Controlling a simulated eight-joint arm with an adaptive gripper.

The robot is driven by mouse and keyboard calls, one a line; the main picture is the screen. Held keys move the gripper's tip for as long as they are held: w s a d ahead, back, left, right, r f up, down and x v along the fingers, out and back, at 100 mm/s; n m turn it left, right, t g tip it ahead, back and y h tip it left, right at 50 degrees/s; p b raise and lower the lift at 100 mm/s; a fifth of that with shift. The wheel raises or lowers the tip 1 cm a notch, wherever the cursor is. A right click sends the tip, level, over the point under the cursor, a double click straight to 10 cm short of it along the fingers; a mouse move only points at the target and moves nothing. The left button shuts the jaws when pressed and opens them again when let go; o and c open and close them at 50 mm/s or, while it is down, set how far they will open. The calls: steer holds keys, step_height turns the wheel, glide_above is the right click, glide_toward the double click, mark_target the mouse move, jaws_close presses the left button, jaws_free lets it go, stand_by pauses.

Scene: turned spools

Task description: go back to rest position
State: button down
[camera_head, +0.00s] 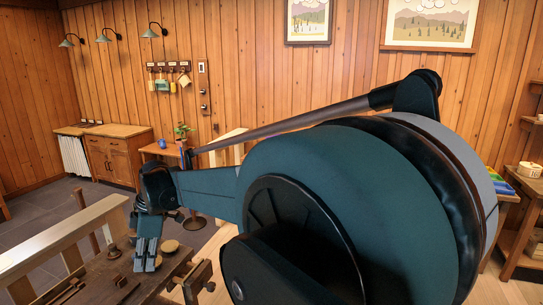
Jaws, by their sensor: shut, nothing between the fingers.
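My gripper (147,256) shows in the head view at the lower left, at the end of my arm. It points down over the dark wooden workbench (105,285). Its fingers are together with nothing between them. A round wooden piece (168,246) lies on the bench just right of the fingertips. Another small round piece (113,252) is to their left. I cannot tell whether the fingertips touch the bench. My large arm links hide the middle and right of the room.
A pale wooden rail (60,245) runs behind the bench at left. A wooden cabinet (118,158) stands against the back wall, with a small table (160,151) near it. Shelves (525,215) stand at far right. Open floor (45,205) shows at left.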

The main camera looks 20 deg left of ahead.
steer(key=w+d+r+m+t+y, duration=0.1)
steer(key=w+d+r+m, duration=0.3)
steer(key=d, duration=0.7)
steer(key=w+d+r+m+t, duration=0.15)
steer(key=w+d+r, duration=0.35)
steer(key=d, duration=0.5)
steer(key=w+d+r+m+t, duration=0.1)
steer(key=w+d+m, duration=0.15)
steer(key=d, duration=0.85)
steer(key=w+d+r+m+t, duration=0.1)
steer(key=d+m, duration=0.3)
steer(key=d, duration=0.7)
steer(key=s+d+f+m+t+h, duration=0.1)
steer(key=s+d+m, duration=0.15)
steer(key=d, duration=0.75)
steer(key=s+d+m+t, duration=0.15)
steer(key=d+m, duration=0.25)
steer(key=d, duration=0.7)
steer(key=s+d+f+m+t+h, duration=0.1)
steer(key=s+d+f+m, duration=0.2)
steer(key=s+d, duration=0.3)
steer(key=s+d+f+m+t+h, duration=0.1)
steer(key=s+d+f+m, duration=0.3)
steer(key=d, duration=0.8)
steer(key=shift+s+d+f+m, duration=0.2)
steer(key=shift+s+m, duration=0.55)
steer(key=shift+s, duration=0.35)
